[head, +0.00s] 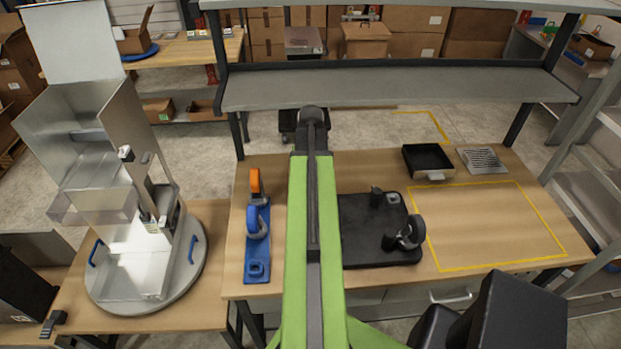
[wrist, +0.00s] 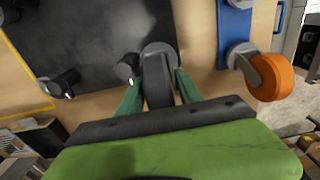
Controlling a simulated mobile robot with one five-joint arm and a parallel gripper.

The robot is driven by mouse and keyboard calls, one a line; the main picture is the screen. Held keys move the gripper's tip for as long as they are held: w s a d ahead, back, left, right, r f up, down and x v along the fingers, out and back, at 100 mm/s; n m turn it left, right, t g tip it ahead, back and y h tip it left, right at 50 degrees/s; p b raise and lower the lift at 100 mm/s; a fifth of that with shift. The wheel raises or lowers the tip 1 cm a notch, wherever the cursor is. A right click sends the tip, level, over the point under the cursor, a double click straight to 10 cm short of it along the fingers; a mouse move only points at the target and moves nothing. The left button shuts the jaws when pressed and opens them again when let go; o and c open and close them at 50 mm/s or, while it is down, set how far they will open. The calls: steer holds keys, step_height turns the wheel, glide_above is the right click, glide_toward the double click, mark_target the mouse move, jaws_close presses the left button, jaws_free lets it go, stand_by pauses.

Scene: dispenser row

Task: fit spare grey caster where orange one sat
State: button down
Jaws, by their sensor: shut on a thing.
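My gripper (wrist: 159,84) is shut on a dark grey caster (wrist: 158,72), its green fingers on both sides of the wheel. In the wrist view the caster is at the edge of the black plate (wrist: 95,35), beside a small dark post (wrist: 127,68). I cannot tell whether it touches the plate. In the head view my arm hides both gripper and held caster. The orange caster (head: 255,182) stands at the far end of the blue rack (head: 258,250); it also shows in the wrist view (wrist: 268,76). Another grey caster (head: 409,233) is on the plate's near right part.
A dark fitting (head: 380,194) stands on the plate's far side. A black tray (head: 428,161) and a slotted metal piece (head: 482,160) lie behind the empty yellow-outlined area (head: 490,225).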

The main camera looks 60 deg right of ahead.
steer(key=shift+f+b, duration=1.1)
steer(key=shift+f, duration=0.1)
steer(key=c, duration=0.7)
jaws_free()
step_height(320, 180, up, 18)
steer(key=p, duration=1.7)
steer(key=shift+s+a+f, duration=0.1)
steer(key=shift+f, duration=0.15)
